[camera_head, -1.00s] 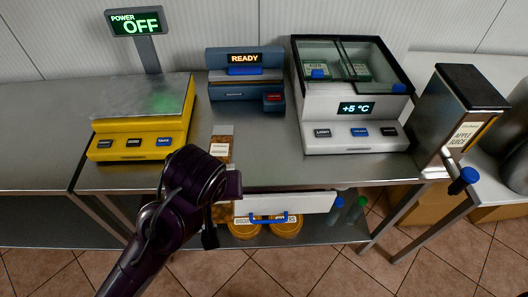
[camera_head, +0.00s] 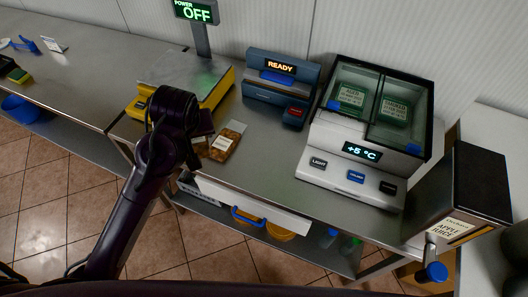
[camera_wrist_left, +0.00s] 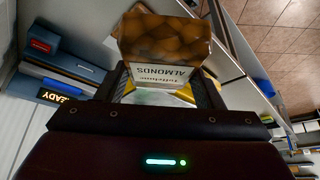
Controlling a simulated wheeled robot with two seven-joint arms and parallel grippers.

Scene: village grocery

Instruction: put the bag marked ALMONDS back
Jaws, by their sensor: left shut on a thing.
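The almonds bag (camera_head: 226,143) is clear with brown nuts and a white label; it shows at the front part of the counter, just right of my left gripper (camera_head: 199,143). In the left wrist view the bag (camera_wrist_left: 165,38) sits between the fingers of my left gripper (camera_wrist_left: 163,88), with its ALMONDS label upside down in the picture. The gripper is shut on the bag's label end. Whether the bag touches the counter is unclear. My right gripper is not in view.
A yellow scale (camera_head: 212,92) stands behind my gripper, a blue READY device (camera_head: 281,85) to its right. Farther right are a white cooler box (camera_head: 345,180) and an apple juice dispenser (camera_head: 470,190).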

